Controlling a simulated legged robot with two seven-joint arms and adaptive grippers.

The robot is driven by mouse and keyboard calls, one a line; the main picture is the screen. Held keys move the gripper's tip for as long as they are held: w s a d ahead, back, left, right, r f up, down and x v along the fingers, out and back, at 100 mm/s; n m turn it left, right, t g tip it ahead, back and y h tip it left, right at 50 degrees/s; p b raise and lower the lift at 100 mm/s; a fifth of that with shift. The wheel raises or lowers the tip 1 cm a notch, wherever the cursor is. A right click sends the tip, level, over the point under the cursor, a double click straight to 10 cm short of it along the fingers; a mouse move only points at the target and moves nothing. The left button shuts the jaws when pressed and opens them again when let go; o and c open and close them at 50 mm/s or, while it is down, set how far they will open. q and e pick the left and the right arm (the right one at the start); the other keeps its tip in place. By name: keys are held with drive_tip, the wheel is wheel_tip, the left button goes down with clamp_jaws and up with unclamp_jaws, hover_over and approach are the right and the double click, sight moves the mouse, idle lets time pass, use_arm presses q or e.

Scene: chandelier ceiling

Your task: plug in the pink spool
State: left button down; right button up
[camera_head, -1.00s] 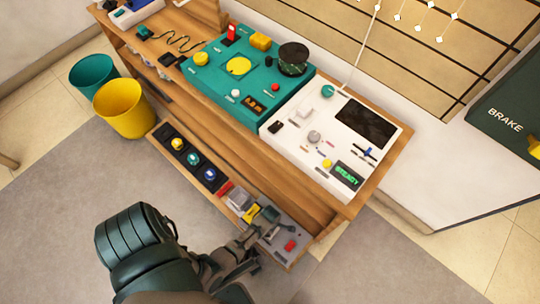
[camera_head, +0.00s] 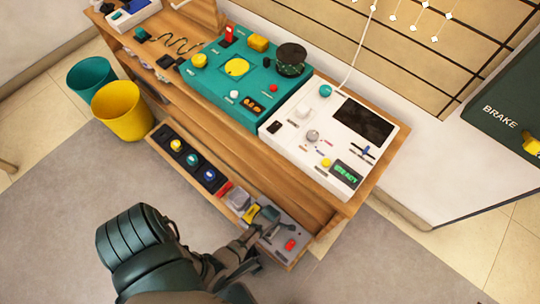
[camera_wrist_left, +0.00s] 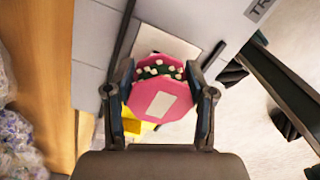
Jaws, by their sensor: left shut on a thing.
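In the left wrist view the pink spool (camera_wrist_left: 141,97) sits between the two fingers of my left gripper (camera_wrist_left: 160,70), which is shut on it. A pale rectangle marks its near face, and a dark band with white dots runs along its far edge. In the head view my left arm comes in at the bottom, and its gripper (camera_head: 262,222) is over the right end of the low drawer. The spool cannot be made out there. My right gripper is not in view.
A teal console (camera_head: 205,83) and a white console (camera_head: 295,153) stand on the wooden bench. The low drawer (camera_head: 288,262) holds several coloured parts. Yellow (camera_head: 122,112) and teal (camera_head: 92,75) bins stand left of it. The grey floor in front is clear.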

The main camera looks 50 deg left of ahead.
use_arm(q)
drive_tip(key=shift+f+b, duration=0.3)
drive_tip(key=shift+f, duration=0.2)
idle(0.8)
drive_tip(key=shift+c, duration=1.5)
unclamp_jaws()
drive_tip(key=o, duration=0.3)
